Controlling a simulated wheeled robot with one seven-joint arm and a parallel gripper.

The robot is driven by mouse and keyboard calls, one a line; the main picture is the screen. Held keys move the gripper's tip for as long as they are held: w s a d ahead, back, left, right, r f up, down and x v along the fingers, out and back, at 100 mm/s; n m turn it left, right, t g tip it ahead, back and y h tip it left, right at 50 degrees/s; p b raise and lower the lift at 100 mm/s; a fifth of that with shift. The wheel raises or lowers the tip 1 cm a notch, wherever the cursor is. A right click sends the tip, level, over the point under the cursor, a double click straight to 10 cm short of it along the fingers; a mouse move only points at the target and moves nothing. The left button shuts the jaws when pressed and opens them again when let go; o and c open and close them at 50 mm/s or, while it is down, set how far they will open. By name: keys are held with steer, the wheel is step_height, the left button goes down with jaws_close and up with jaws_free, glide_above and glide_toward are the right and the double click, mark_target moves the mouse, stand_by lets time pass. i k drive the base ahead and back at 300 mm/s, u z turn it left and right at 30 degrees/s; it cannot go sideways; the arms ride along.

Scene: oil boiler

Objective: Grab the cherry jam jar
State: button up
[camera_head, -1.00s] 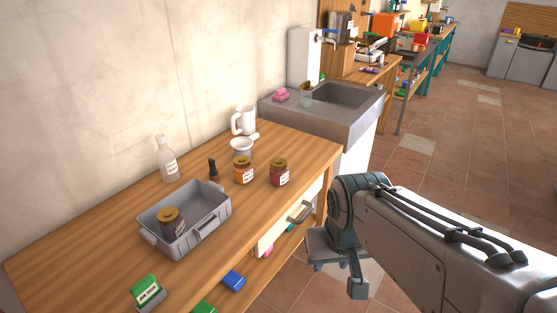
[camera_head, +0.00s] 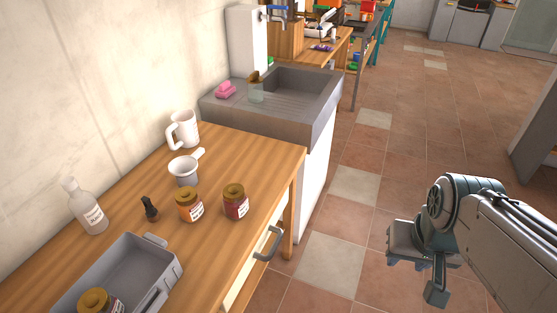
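A jar with dark red contents, a brown lid and a white label (camera_head: 236,203) stands upright on the wooden workbench (camera_head: 232,150), near its right edge. Its label is too small to read. An orange jar (camera_head: 189,206) stands just left of it. A darker jar (camera_head: 98,303) is in the grey tray at the lower left, cut off by the picture's edge. My gripper (camera_head: 424,271) hangs at the lower right over the floor, well to the right of the bench and apart from all jars. Its fingers are not clear enough to show open or shut.
A drawer handle (camera_head: 270,244) sticks out. A sink (camera_head: 290,95) adjoins behind. Floor at right is clear.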

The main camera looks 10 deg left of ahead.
mark_target(236, 207)
steer(key=u, duration=0.2)
steer(key=i, duration=1)
steer(key=u, duration=0.8)
